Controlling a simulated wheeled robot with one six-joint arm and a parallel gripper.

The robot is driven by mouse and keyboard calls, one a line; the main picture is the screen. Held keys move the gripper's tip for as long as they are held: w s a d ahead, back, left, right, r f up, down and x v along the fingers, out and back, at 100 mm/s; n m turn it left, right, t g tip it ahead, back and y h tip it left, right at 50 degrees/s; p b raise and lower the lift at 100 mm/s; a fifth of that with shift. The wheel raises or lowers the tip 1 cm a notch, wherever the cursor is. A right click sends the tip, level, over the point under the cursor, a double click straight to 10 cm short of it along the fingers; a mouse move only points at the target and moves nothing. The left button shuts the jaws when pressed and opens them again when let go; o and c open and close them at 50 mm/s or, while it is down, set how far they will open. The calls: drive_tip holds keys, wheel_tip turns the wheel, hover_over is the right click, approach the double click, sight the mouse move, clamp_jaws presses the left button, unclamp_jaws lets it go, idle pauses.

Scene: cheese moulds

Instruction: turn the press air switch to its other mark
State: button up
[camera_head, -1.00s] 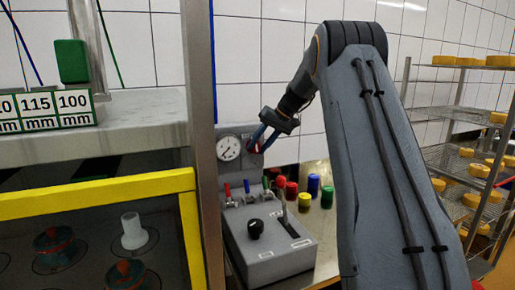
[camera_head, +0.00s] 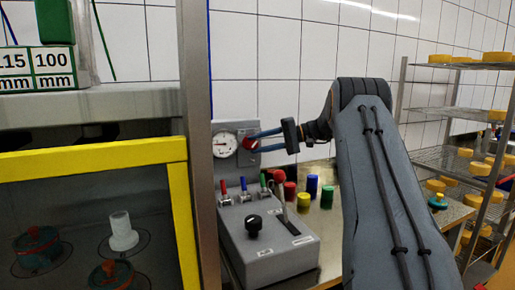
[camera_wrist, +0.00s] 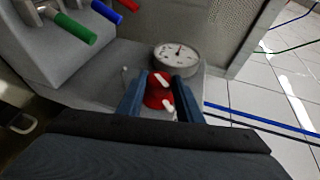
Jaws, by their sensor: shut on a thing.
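The press air switch is a round red knob (camera_head: 247,143) on the upright grey panel, just right of a round white gauge (camera_head: 226,145). In the wrist view the red knob (camera_wrist: 153,98) sits between the two blue fingers, with white bars showing on and beside it. My gripper (camera_head: 254,140) reaches it from the right, fingers nearly level, and is shut on the knob. The gauge (camera_wrist: 177,58) lies just beyond the fingertips in the wrist view. The fingers hide part of the knob, and I cannot tell which mark it points to.
A grey control box (camera_head: 268,245) with a black knob and several coloured levers stands below the panel. A steel post (camera_head: 200,150) and yellow frame (camera_head: 95,155) stand close on the left. Coloured cylinders (camera_head: 312,185) stand behind the box. Cheese racks (camera_head: 450,110) are at right.

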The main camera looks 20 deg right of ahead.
drive_tip(key=shift+f+y+b, duration=0.15)
drive_tip(key=shift+y+b, duration=0.15)
drive_tip(key=shift+y, duration=0.1)
idle(0.3)
drive_tip(key=o, duration=1)
drive_tip(key=shift+o, duration=0.2)
drive_tip(key=shift+d, duration=0.1)
drive_tip(key=b+v, duration=0.2)
drive_tip(key=v, duration=0.5)
drive_tip(key=shift+s+d, duration=0.2)
drive_tip(key=shift+d, duration=0.1)
